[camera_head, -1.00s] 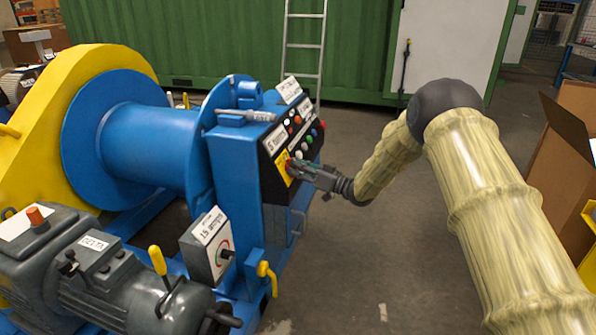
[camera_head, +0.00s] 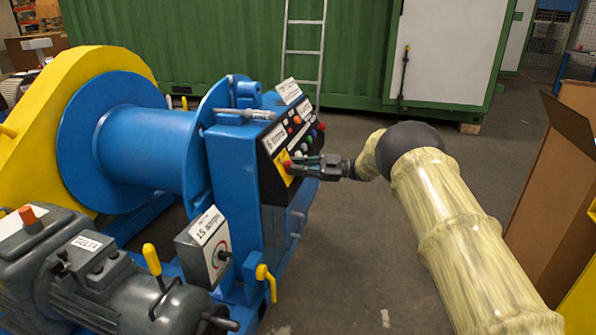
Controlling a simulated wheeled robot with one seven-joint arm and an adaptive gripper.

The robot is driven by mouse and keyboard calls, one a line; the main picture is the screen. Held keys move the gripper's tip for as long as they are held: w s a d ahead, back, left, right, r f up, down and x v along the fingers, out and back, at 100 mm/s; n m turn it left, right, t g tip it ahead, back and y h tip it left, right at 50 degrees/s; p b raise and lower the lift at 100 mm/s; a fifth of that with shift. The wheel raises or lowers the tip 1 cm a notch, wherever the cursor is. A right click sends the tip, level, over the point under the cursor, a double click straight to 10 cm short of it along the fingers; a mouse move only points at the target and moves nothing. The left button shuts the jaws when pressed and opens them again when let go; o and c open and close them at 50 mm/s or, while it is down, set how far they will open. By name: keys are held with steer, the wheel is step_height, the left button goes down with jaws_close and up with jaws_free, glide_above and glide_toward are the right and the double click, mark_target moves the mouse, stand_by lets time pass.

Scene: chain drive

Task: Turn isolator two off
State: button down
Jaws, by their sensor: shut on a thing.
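The control panel (camera_head: 291,132) is a black sloped face on the blue winch stand, with coloured buttons and white labels. At its lower left is a yellow plate (camera_head: 283,172) with a red knob (camera_head: 288,165), which looks like an isolator switch. My gripper (camera_head: 297,165) reaches in from the right and is shut on the red knob; its fingers partly hide the knob. The knob's exact angle cannot be told. The panel labels are too small to read surely, so I cannot tell which one says isolator two.
A grey box with a dial (camera_head: 222,256) and a yellow-handled lever (camera_head: 153,260) stand in front, by the grey motor (camera_head: 110,280). The blue winch drum (camera_head: 140,145) is left. An open cardboard box (camera_head: 555,200) is right. The floor between is clear.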

steer(key=shift+n+g+h+b, duration=0.35)
steer(key=shift+n+g, duration=0.35)
steer(key=shift+n, duration=0.7)
steer(key=c, duration=1.4)
jaws_free()
steer(key=shift+d, duration=0.1)
steer(key=d, duration=0.4)
steer(key=w+d, duration=0.1)
steer(key=d, duration=0.7)
steer(key=shift+w, duration=0.2)
